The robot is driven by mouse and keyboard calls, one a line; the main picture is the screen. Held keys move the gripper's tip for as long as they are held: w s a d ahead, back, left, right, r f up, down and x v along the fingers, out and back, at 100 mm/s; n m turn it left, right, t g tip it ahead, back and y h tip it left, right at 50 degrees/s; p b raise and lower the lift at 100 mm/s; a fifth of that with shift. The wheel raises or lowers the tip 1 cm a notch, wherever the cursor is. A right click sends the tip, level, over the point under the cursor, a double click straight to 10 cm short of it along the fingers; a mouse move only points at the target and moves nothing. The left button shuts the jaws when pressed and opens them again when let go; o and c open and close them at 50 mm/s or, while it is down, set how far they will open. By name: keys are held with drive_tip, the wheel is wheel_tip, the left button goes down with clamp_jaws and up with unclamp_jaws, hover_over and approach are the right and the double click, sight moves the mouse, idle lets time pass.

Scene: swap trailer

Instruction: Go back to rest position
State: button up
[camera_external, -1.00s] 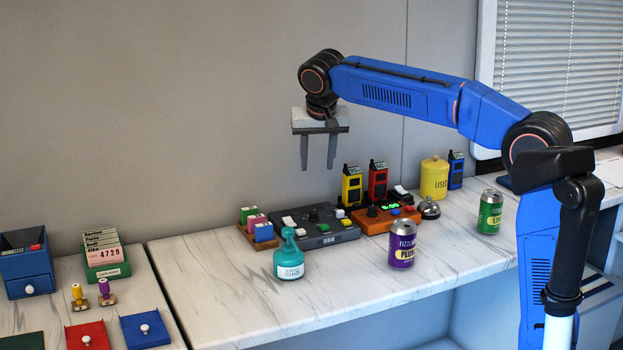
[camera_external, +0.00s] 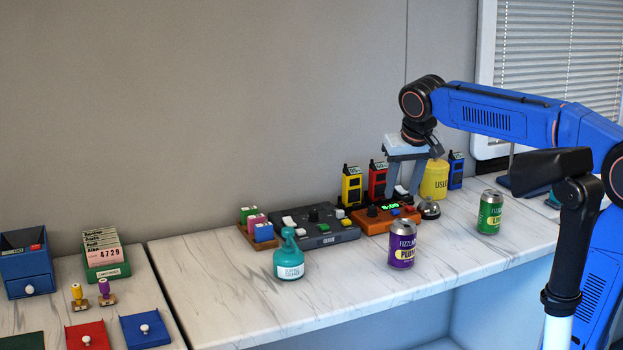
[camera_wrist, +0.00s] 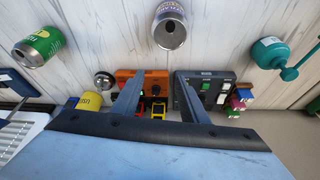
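My gripper (camera_external: 403,188) hangs over the back right of the marble counter, fingers pointing down, in front of the red radio (camera_external: 377,178) and the yellow canister (camera_external: 434,180). The fingers are apart and nothing is between them. In the wrist view, my gripper (camera_wrist: 160,100) also shows two spread fingers, with the orange console (camera_wrist: 145,80) and dark grey console (camera_wrist: 205,80) behind them. The blue arm reaches in from the right side of the external view.
The left counter holds a blue drawer box (camera_external: 27,262) and a card box (camera_external: 105,258). The front counter edge is mostly clear.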

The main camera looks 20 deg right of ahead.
drive_tip(key=s+d+f, duration=0.3)
drive_tip(key=s+f, duration=0.3)
drive_tip(key=s, duration=0.2)
drive_tip(key=s+d+f+n, duration=0.1)
drive_tip(key=s+d+f, duration=0.3)
drive_tip(key=s+f, duration=0.3)
drive_tip(key=s+d+f+n, duration=0.1)
drive_tip(key=s+d+f, duration=0.2)
drive_tip(key=s+f, duration=0.3)
drive_tip(key=s, duration=0.4)
drive_tip(key=shift+s+d+f+t+y, duration=0.25)
drive_tip(key=shift+s+d+t+y, duration=0.05)
drive_tip(key=shift+y, duration=0.1)
